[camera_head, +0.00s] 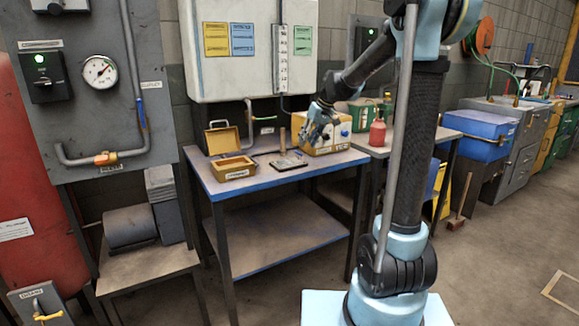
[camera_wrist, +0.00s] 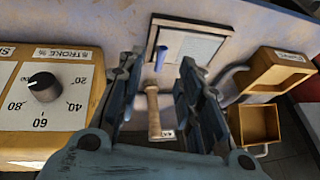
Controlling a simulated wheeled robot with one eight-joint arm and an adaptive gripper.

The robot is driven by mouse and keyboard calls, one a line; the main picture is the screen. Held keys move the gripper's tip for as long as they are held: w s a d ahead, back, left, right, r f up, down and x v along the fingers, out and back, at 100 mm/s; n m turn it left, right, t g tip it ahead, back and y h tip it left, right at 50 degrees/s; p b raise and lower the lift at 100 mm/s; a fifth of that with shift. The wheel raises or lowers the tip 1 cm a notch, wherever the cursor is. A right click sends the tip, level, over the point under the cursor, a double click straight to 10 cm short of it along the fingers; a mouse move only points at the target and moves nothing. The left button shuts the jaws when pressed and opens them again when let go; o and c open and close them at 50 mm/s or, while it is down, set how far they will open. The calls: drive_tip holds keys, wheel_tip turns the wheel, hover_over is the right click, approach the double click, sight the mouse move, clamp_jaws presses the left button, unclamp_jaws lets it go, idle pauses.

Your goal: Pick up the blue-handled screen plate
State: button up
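The screen plate (camera_wrist: 205,47) lies flat on the worktable in the wrist view, a grey rectangle in a dark frame. Its short blue handle (camera_wrist: 162,58) stands up near one edge. In the head view the plate (camera_head: 288,162) is a small dark slab on the tabletop; its handle is hard to make out there. My gripper (camera_wrist: 159,66) is open and empty, its two fingers spread, with the handle showing between the fingertips and beyond them. In the head view my gripper (camera_head: 316,135) hangs above the table, to the upper right of the plate, apart from it.
A yellow dial box (camera_wrist: 60,140) stands close beside my gripper, at the table's right in the head view (camera_head: 325,138). A wooden-handled tool (camera_wrist: 152,105) is near the plate. An open yellow box (camera_head: 233,169) sits at the table's left. Bare blue-edged tabletop (camera_head: 240,186) lies in front.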

sight(288, 160)
drive_tip(key=shift+x, duration=3.5)
drive_tip(key=shift+a+r, duration=0.1)
drive_tip(key=shift+a, duration=0.05)
drive_tip(key=shift+c, duration=0.5)
clamp_jaws()
